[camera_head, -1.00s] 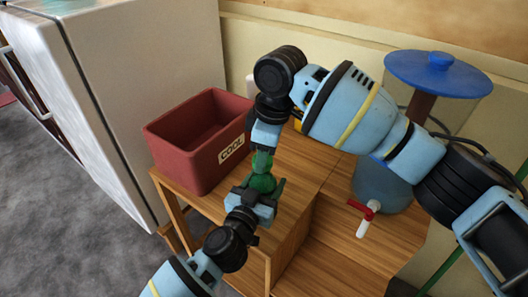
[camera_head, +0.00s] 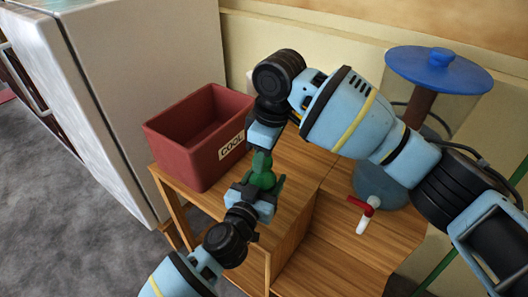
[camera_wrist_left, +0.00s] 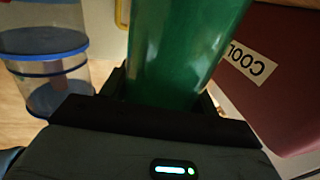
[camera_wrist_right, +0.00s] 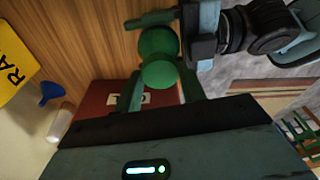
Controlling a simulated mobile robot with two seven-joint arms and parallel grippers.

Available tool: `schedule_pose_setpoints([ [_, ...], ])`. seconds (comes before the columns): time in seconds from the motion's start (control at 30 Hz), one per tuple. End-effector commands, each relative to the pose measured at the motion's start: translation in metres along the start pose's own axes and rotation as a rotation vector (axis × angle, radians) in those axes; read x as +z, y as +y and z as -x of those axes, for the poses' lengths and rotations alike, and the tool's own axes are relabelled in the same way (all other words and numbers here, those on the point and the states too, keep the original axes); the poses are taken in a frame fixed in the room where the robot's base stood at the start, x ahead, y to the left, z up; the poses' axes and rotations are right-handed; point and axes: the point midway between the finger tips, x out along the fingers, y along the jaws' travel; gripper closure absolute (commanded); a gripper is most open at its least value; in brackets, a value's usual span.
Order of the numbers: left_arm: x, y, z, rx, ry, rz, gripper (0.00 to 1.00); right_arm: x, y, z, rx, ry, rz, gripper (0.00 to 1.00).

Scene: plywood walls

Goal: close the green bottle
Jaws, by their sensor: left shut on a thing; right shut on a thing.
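The green bottle (camera_head: 264,181) is held over the wooden table in the head view. My left gripper (camera_head: 254,197) is shut around its body, which fills the middle of the left wrist view (camera_wrist_left: 183,50). My right gripper (camera_head: 262,153) comes from above and is shut on a small green piece at the bottle's top, which looks like the cap (camera_wrist_right: 159,74). In the right wrist view this rounded piece sits between the fingers, in line with the bottle (camera_wrist_right: 157,42). The fingers hide the joint, so I cannot tell whether the cap is seated.
A red box (camera_head: 183,158) marked COOL stands close left of the bottle on the wooden table (camera_head: 295,212). A drink dispenser with a blue lid (camera_head: 438,72) and a red tap (camera_head: 371,203) stands to the right. A white fridge (camera_head: 140,80) is at the left.

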Motion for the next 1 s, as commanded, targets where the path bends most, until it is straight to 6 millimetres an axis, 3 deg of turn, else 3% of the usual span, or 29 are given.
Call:
schedule_pose_setpoints([
  [1.0, 0.0009, -0.0003, 0.0001, -0.001, -0.002, 0.0, 1.0, -0.0043, -0.003, 0.0, 0.267, 0.0, -1.758, 0.8],
])
